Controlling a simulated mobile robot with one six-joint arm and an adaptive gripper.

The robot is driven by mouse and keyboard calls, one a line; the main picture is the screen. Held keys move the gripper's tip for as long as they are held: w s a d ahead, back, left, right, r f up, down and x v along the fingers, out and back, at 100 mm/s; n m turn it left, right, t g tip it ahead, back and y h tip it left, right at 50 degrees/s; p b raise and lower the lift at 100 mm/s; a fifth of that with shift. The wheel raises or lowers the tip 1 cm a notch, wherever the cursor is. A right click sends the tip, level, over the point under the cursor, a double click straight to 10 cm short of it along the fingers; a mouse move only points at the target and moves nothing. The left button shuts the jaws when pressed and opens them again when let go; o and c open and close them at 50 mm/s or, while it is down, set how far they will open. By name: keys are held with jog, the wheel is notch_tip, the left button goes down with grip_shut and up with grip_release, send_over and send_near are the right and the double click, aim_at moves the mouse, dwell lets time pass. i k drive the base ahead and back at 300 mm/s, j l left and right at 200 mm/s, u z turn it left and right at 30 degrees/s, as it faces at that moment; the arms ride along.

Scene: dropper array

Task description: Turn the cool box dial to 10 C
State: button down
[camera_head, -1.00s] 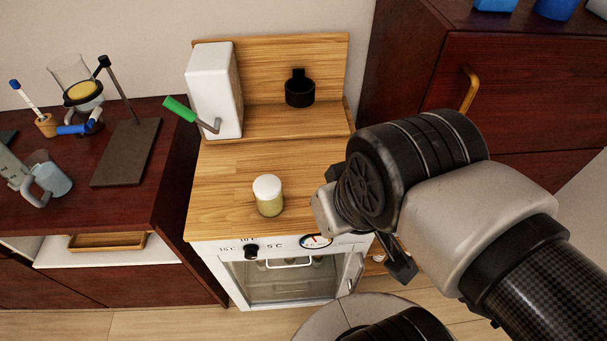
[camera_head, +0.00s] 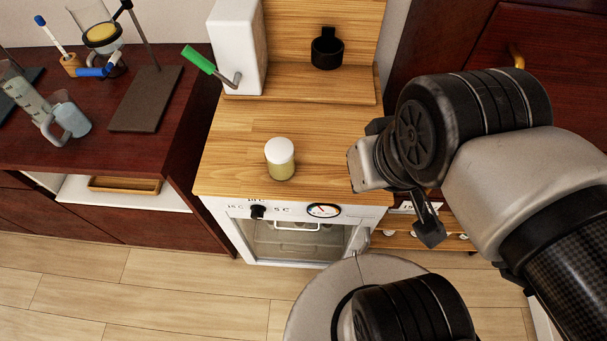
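The cool box (camera_head: 375,216) is a white cabinet with a glass door, under a wooden top. Its black dial (camera_head: 257,212) is at the left of the front panel, between the labels 15 C and 5 C, with a partly hidden label above. Which mark the dial points at is too small to tell. A round gauge (camera_head: 323,210) sits right of the dial. My gripper (camera_head: 428,228) is to the right of the cool box front, pointing down, well apart from the dial. Only part of it shows, and its opening is hidden.
A white-capped jar (camera_head: 280,160) stands on the wooden top. A white dispenser with a green-handled lever (camera_head: 198,60) and a black cup holder (camera_head: 327,50) are behind it. A dark bench (camera_head: 40,150) with glassware is at left. The floor in front (camera_head: 180,280) is clear.

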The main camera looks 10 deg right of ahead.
aim_at(257, 214)
jog(key=k+u, duration=0.35)
jog(key=k+j+u, duration=0.1)
jog(key=u, duration=0.25)
